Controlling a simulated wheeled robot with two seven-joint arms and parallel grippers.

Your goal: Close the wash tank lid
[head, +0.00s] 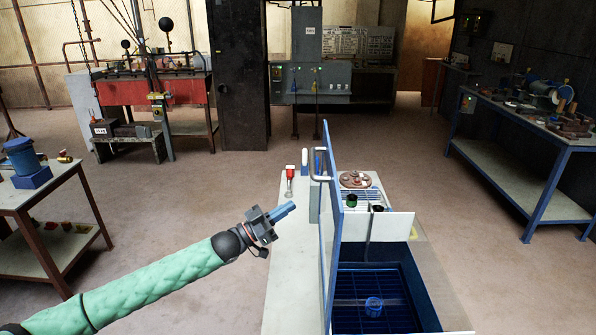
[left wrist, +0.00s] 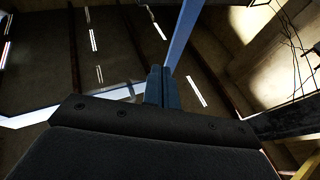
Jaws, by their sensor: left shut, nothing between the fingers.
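The wash tank (head: 378,278) is a blue open box set in the bench, with a blue grid and a small blue cup-like item inside. Its blue lid (head: 333,215) stands upright along the tank's left side, seen nearly edge-on. A pale bar handle (head: 319,178) sticks out leftward near the lid's top. My left gripper (head: 290,208) is shut and empty, left of the lid and apart from it, pointing toward it. In the left wrist view its fingers (left wrist: 160,86) are together, with a blue strip, probably the lid's edge, beyond. My right gripper is not in view.
Behind the tank stand a round brown tray of parts (head: 356,180) and a dark green cup (head: 352,200). A red-topped bottle (head: 290,176) stands on the bench's far left. A side table (head: 30,203) is at left, a blue-framed workbench (head: 510,166) at right.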

